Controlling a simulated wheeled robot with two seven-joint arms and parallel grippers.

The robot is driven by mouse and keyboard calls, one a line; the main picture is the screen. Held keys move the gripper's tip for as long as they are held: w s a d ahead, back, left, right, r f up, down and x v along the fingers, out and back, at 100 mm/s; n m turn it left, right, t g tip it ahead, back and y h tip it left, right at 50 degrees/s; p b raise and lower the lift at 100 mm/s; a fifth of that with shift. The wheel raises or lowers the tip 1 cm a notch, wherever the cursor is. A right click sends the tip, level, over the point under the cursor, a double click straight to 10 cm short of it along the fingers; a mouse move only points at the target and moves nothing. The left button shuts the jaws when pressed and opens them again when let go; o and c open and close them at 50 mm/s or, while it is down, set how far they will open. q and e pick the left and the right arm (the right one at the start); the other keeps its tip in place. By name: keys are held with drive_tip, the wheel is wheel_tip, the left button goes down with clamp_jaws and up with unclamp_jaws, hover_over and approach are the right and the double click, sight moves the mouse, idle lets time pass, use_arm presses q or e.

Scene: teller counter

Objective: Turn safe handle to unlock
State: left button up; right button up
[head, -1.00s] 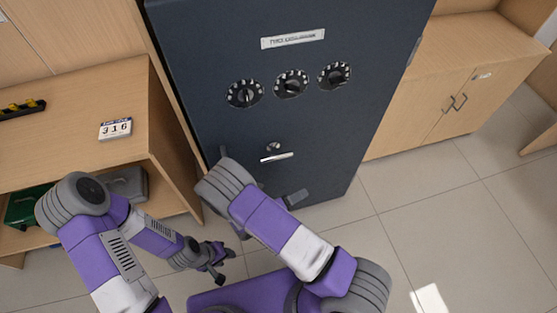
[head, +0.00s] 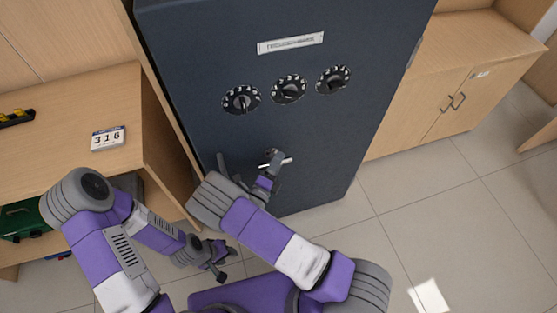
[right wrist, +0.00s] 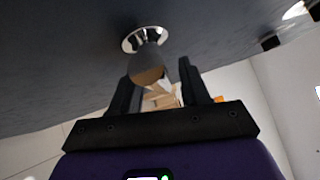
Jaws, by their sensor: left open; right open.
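The dark blue safe (head: 330,130) stands upright in front of me, its door shut. Its silver lever handle (head: 287,161) sits below the three dials, roughly level, partly covered by my right gripper (head: 271,166). In the right wrist view the handle's round chrome base and dark hub (right wrist: 148,62) show just ahead of my right gripper (right wrist: 158,85). Its two fingers are open, and the handle lies in line with the gap between them. Whether a finger touches it I cannot tell. My left gripper (head: 219,270) is open and empty, low over the floor, away from the safe.
Three black dials (head: 289,89) and a label plate (head: 290,43) are on the door above the handle. A wooden shelf unit (head: 150,150) with a number calendar (head: 108,138) stands close on the left. A wooden cabinet (head: 455,70) stands on the right. Tiled floor is free at lower right.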

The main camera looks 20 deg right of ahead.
drive_tip(key=shift+s, duration=0.1)
clamp_jaws()
drive_tip(key=shift+r+m+y+p, duration=0.1)
drive_tip(key=shift+m+y+p, duration=0.25)
drive_tip(key=shift+p, duration=0.45)
drive_tip(key=m+g+y+p, duration=0.2)
drive_tip(key=m+p, duration=0.1)
drive_tip(key=p, duration=0.2)
drive_tip(key=shift+g, duration=0.4)
drive_tip(key=shift+m+g+y+p, duration=0.4)
drive_tip(key=shift+m+y+p, duration=0.45)
drive_tip(key=shift+y+p, duration=0.3)
drive_tip(key=shift+a+f+m+g+y+p, duration=0.1)
drive_tip(key=shift+f+m+g+y+p, duration=0.1)
drive_tip(key=shift+m+y+p, duration=0.25)
drive_tip(key=shift+a+f+m+g+y+p, duration=0.15)
drive_tip(key=shift+m+y, duration=0.2)
drive_tip(key=shift+y, duration=0.3)
unclamp_jaws()
